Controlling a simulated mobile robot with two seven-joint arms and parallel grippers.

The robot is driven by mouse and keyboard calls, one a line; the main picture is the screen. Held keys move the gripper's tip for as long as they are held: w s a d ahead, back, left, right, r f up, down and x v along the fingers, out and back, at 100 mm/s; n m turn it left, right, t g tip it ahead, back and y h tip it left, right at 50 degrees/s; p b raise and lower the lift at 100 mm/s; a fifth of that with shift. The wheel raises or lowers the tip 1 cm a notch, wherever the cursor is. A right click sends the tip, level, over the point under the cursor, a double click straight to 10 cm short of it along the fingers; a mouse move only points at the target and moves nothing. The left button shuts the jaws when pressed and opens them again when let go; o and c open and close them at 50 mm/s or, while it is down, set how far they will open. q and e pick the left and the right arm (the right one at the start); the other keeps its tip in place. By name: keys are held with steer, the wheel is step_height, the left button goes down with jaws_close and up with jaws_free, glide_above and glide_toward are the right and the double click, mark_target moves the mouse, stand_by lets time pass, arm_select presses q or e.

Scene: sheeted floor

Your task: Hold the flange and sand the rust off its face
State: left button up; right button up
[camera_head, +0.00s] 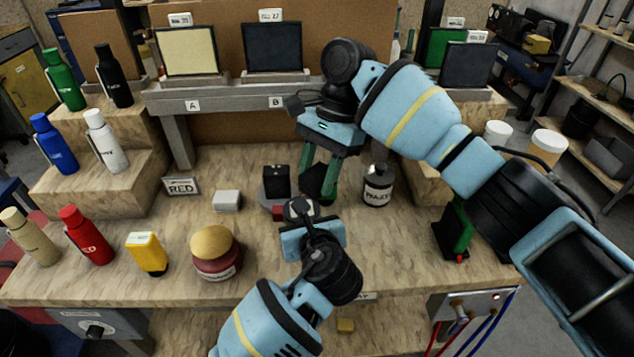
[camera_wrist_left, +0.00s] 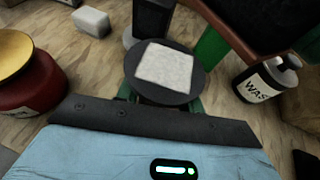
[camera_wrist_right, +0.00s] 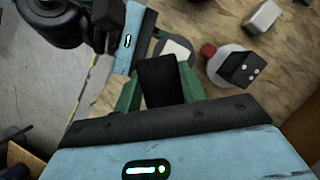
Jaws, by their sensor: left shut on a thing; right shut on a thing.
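The flange, a dark round disc with a pale square patch on its face (camera_wrist_left: 167,65), is held face up in my left gripper (camera_head: 301,212). It shows small in the head view, and my left gripper is shut on it. My right gripper (camera_head: 318,184) is shut on a black block (camera_wrist_right: 160,80) between its green fingers. In the left wrist view the block (camera_wrist_left: 250,20) has a dark reddish-brown edge. It is beyond the flange and to its right, seemingly apart from it. I see no clear rust on the visible face.
A grey stand with a black block (camera_head: 276,182) is behind the flange. A pale block (camera_head: 227,200) lies left of it; a labelled dark bottle (camera_head: 377,185) stands right. A red jar with a yellow top (camera_head: 214,253) and a yellow container (camera_head: 147,253) are front left. Bottles stand on steps at left.

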arm_select(q)
steer(key=shift+r, duration=0.1)
arm_select(e)
steer(key=shift+r, duration=1.45)
arm_select(q)
steer(key=o, duration=1.4)
steer(key=shift+c, duration=0.2)
steer(key=shift+s+d, duration=0.1)
steer(key=shift+s, duration=0.05)
steer(key=v, duration=1.1)
steer(key=shift+s, duration=0.35)
steer(key=shift+d+r, duration=0.1)
steer(key=shift+r, duration=0.05)
